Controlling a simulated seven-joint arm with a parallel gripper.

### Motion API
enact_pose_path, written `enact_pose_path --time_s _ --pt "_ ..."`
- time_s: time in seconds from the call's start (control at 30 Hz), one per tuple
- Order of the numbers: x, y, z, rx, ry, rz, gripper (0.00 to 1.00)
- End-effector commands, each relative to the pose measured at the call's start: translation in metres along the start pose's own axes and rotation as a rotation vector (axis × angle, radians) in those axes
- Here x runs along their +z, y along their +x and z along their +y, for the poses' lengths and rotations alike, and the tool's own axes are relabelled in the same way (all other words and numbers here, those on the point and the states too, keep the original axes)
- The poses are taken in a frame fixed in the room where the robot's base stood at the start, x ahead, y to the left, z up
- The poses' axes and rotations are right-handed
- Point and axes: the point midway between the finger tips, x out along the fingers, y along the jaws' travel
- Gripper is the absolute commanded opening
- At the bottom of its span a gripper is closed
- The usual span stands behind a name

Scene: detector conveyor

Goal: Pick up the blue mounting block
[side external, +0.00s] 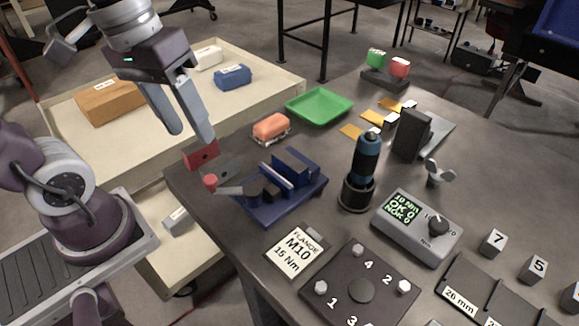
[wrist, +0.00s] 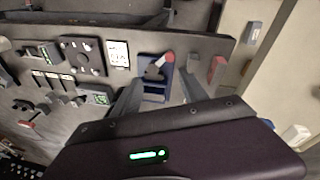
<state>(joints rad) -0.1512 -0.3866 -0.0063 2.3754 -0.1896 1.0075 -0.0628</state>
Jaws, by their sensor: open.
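A blue block (side external: 233,77) with a white label lies on the cream cart top at the back left of the side view. It is the only loose blue block I can make out. My gripper (side external: 192,134) is open and empty, fingers pointing down, over the table's left edge. It is in front of the blue block and apart from it. In the wrist view the spread fingers of my gripper (wrist: 160,92) flank the blue vise (wrist: 154,91). I cannot clearly make out the blue block there.
A red piece (side external: 201,155) stands just below my fingertips, near the vise (side external: 308,190) with its red-knobbed handle. A tan box (side external: 110,101) and white box (side external: 208,57) flank the blue block. An orange block (side external: 271,127) and green tray (side external: 320,105) are on the table.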

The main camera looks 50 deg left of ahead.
Motion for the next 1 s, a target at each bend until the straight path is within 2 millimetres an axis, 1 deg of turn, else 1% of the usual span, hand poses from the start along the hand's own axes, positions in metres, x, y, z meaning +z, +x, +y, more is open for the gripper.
enact_pose_path --time_s 0.03,0.07,0.17,0.2,0.27,0.3,0.4,0.5,0.6,0.67,0.77,0.9,1.0 --pt "-0.014 0.011 0.003 0.028 -0.122 -0.116 0.51" --pt "-0.022 0.017 0.005 0.053 -0.199 -0.185 0.51" --pt "-0.056 0.042 0.008 0.149 -0.475 -0.414 0.51" --pt "-0.071 0.054 0.007 0.194 -0.587 -0.505 0.51" --pt "-0.093 0.073 0.002 0.265 -0.751 -0.632 0.51" --pt "-0.107 0.085 -0.002 0.313 -0.853 -0.709 0.51" --pt "-0.135 0.113 -0.017 0.424 -1.061 -0.863 0.51" --pt "-0.151 0.133 -0.029 0.5 -1.19 -0.956 0.51" --pt "-0.157 0.142 -0.033 0.535 -1.244 -0.996 0.51" --pt "-0.156 0.146 -0.028 0.541 -1.252 -1.003 0.51" --pt "-0.151 0.152 -0.016 0.539 -1.251 -1.003 0.51" --pt "-0.142 0.163 0.007 0.535 -1.248 -1.003 0.51" --pt "-0.137 0.171 0.02 0.536 -1.248 -1.002 0.51"
